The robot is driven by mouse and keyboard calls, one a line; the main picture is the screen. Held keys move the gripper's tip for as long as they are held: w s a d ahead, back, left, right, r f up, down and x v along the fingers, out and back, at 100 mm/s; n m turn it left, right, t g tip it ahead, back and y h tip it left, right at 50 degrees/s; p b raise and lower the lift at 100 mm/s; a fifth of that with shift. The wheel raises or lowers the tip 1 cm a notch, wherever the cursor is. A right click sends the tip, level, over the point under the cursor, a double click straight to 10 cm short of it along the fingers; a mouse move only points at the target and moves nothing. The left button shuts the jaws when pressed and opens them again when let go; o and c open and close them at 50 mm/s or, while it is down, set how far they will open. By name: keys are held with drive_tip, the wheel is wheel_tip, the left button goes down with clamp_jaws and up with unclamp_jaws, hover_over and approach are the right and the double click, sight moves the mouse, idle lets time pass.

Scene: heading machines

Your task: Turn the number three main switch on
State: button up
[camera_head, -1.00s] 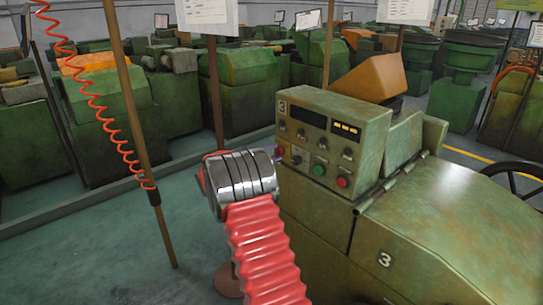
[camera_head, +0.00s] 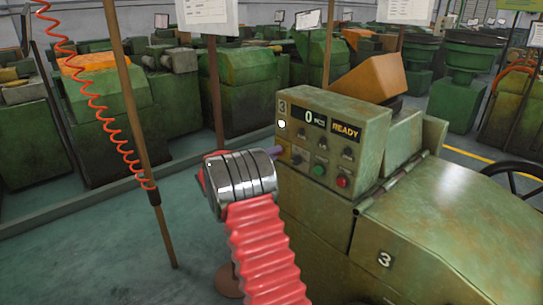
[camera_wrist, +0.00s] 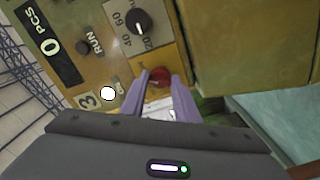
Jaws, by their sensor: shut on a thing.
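The number three machine (camera_head: 440,235) carries a green control box marked 3. Its display (camera_head: 309,116) reads 0 PCS, its panel (camera_head: 346,131) reads READY, and a white lamp (camera_head: 282,124) is lit. The main switch, a red knob (camera_wrist: 160,75), shows in the wrist view between my purple fingers. My gripper (camera_wrist: 161,88) is shut on the knob, one finger on each side. In the head view my gripper (camera_head: 274,152) reaches the box's left front edge, where an orange-yellow plate (camera_head: 284,148) shows; the knob is hidden there. The knob's marking is hidden.
Green (camera_head: 319,169) and red (camera_head: 342,181) buttons are on the box's lower front. A brown post (camera_head: 140,120) with a red coiled hose stands left.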

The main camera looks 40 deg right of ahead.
drive_tip(key=shift+s+f+m, duration=0.1)
drive_tip(key=shift+f+m, duration=0.15)
drive_tip(key=shift+m, duration=0.55)
drive_tip(key=shift+f+m, duration=0.2)
drive_tip(key=shift+m, duration=0.6)
drive_tip(key=o, duration=1)
drive_tip(key=shift+r, duration=0.25)
drive_tip(key=shift+o, duration=0.2)
drive_tip(key=shift+a, duration=0.15)
drive_tip(key=a, duration=1.3)
drive_tip(key=shift+a, duration=0.3)
